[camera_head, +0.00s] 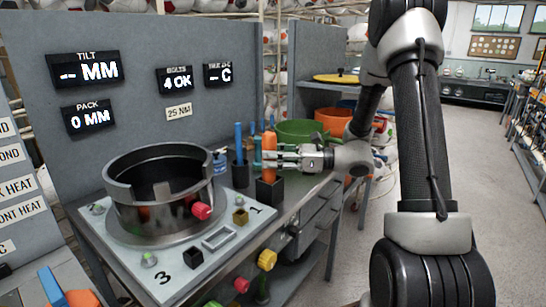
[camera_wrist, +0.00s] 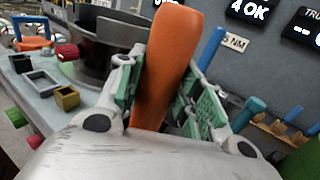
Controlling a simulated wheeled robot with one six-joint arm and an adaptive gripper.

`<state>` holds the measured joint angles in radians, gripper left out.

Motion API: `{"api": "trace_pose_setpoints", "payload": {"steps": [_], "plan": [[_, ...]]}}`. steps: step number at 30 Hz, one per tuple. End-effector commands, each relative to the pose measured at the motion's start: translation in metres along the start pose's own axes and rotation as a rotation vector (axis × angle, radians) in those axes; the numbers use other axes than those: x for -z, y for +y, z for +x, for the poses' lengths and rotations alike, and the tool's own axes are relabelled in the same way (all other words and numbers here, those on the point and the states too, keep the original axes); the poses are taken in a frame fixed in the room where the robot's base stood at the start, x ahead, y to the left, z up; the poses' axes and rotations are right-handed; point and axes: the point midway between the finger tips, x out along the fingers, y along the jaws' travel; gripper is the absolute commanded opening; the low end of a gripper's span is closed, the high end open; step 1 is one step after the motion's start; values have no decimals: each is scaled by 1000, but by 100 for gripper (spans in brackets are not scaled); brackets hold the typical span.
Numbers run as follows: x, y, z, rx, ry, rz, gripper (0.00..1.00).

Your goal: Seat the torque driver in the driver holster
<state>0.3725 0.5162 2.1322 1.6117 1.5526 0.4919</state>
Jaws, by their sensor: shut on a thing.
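The torque driver (camera_head: 269,143) has a thick orange handle and stands about upright. My gripper (camera_head: 272,159) comes from the right and is shut on this handle. In the wrist view the orange handle (camera_wrist: 165,65) rises between my green-padded fingers (camera_wrist: 158,100), leaning slightly. The black, box-shaped driver holster (camera_head: 270,191) is on the bench's right side, directly below the driver in the head view. The driver's lower end is hidden in the wrist view. I cannot tell how far it is inside the holster.
A dark round press ring (camera_head: 165,215) with a red knob (camera_head: 201,211) stands on a plate at left. A dark cup (camera_head: 239,174) with a blue tool is just left of the driver. Green (camera_head: 300,131) and orange (camera_head: 333,119) bins stand behind. A display panel (camera_head: 130,40) backs the bench.

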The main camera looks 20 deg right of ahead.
Motion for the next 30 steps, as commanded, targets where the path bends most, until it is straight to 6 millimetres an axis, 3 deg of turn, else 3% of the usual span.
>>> {"api": "trace_pose_setpoints", "payload": {"steps": [5,6,9,20,23,30], "plan": [[3,0,0,0,-1,1,7],[3,0,0,0,0,1,41],[3,0,0,0,0,1,57],[0,0,0,0,0,-1,57],[0,-1,-12,3,1,0,57],[0,-1,-65,5,0,1,57]]}}
